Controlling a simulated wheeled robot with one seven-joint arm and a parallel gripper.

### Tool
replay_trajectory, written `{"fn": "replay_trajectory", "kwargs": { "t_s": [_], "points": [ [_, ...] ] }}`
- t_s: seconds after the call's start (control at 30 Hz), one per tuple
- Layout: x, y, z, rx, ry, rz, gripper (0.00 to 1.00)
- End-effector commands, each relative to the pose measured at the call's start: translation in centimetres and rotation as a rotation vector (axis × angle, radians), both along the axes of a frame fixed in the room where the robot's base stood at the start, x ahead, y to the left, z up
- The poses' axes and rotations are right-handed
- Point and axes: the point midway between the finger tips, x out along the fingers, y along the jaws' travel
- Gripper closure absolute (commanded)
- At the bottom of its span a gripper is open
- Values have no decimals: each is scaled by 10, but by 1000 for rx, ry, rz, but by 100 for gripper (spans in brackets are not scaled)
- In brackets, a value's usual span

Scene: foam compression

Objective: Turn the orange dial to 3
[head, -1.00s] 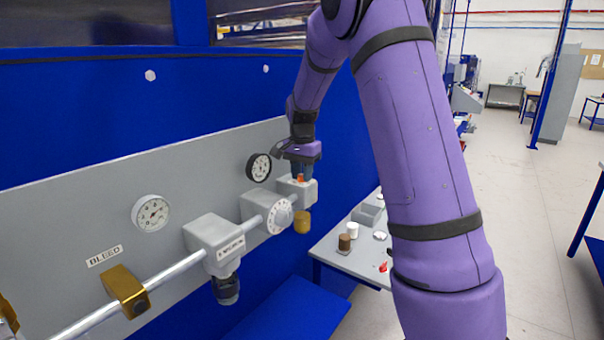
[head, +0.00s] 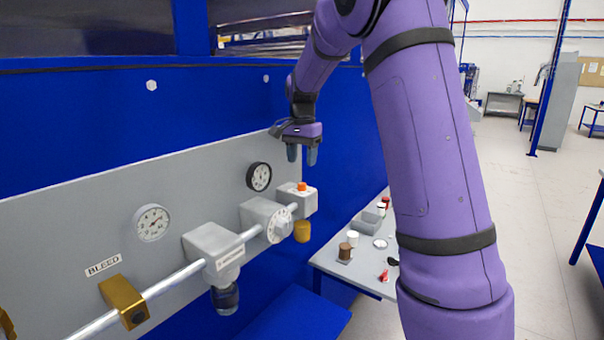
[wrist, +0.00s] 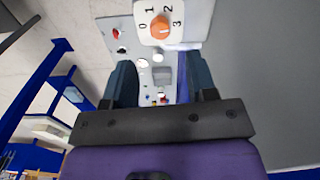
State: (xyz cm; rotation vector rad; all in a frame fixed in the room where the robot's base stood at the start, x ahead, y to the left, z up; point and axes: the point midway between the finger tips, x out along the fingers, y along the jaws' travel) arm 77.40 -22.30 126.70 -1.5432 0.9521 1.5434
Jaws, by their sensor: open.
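The orange dial (head: 302,187) sits on top of a grey box (head: 307,203) at the right end of the pipe. In the wrist view the dial (wrist: 160,27) is at the top of the picture, on a white plate marked 0, 1, 2 and 3. Which number it points to is too small to tell surely. My gripper (head: 302,156) is above the dial, fingers pointing down, apart from it. It is open and empty. In the wrist view its two dark fingers stand wide apart at left and right.
A black-rimmed gauge (head: 259,177) is on the grey panel left of the dial, and a white gauge (head: 151,222) is further left. A grey table (head: 345,268) with small parts stands below right.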

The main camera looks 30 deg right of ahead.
Motion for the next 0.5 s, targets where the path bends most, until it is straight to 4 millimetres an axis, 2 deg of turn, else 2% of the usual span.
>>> {"fn": "replay_trajectory", "kwargs": {
  "t_s": [0.1, 0.2, 0.5],
  "points": [
    [0, 0, 18, 0, -1, 0, 48],
    [0, 0, 27, 0, 0, -1, 48],
    [0, 0, 33, 0, 1, -1, 48]
  ]
}}
